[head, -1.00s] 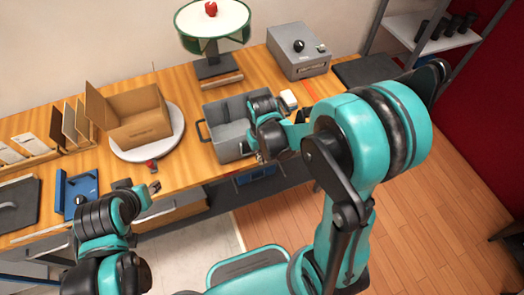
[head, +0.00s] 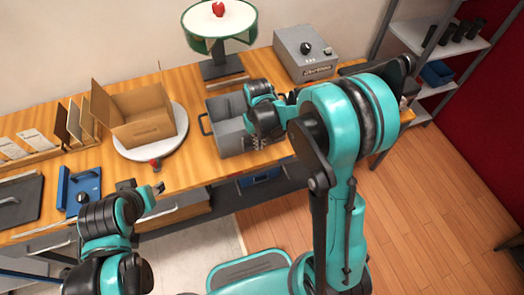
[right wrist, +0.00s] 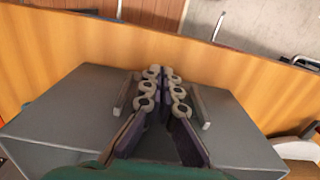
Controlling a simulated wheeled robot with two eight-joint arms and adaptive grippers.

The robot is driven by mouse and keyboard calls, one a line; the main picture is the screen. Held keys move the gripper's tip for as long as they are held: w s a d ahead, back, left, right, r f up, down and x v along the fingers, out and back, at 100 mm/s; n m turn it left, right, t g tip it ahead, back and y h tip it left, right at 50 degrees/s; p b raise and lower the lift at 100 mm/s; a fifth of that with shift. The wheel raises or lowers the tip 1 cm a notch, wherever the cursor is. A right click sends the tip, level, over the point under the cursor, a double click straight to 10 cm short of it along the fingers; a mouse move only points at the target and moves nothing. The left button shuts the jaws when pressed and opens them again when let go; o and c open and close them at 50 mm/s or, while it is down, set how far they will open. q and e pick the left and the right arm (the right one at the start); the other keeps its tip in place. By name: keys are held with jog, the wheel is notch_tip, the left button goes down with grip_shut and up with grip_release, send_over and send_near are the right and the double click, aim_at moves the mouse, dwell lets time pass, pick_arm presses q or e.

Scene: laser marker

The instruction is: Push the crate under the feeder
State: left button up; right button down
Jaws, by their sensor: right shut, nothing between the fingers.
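The grey open-topped crate (head: 228,137) stands on the wooden table, with a dark handle on its left end. Its right part is hidden behind my right gripper. The feeder (head: 219,22) is a round green-rimmed bowl with a white top on a dark stand, behind the crate. A red thing sits on it. My right gripper (head: 258,145) is at the crate's right side near the front. In the right wrist view its fingers (right wrist: 163,75) are shut and empty over grey surfaces; contact is unclear. My left gripper (head: 158,189) is near the table's front edge, its jaw opening unclear.
A cardboard box (head: 140,120) stands on a white round plate (head: 180,135) left of the crate. A grey machine (head: 304,52) stands at the back right. A wooden strip (head: 229,81) lies before the feeder's stand. A shelf (head: 415,40) is at right.

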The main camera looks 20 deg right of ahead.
aim_at(243, 107)
jog(key=w, duration=1.8)
jog(key=shift+a+f, duration=0.1)
jog(key=shift+a, duration=0.2)
